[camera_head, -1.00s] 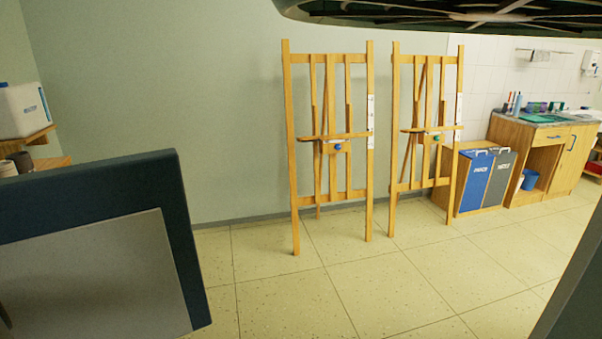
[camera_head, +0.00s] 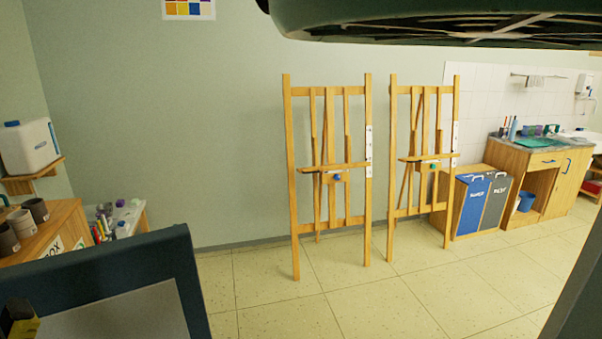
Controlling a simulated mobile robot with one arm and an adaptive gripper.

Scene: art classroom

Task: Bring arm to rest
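My gripper is not in view. No arm link can be made out for sure. A dark green ribbed underside hangs across the top right of the picture; I cannot tell what it belongs to. A dark panel with a grey face fills the lower left corner, and a dark edge cuts the lower right corner. I cannot tell whether these are parts of me.
Two wooden easels, the left one (camera_head: 289,200) and the right one (camera_head: 391,190), stand by the wall. Blue and grey bins (camera_head: 473,207) and a sink cabinet (camera_head: 569,180) are at right. A wooden shelf (camera_head: 58,222) with dark pots is at left. Floor (camera_head: 290,310) before the easels is clear.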

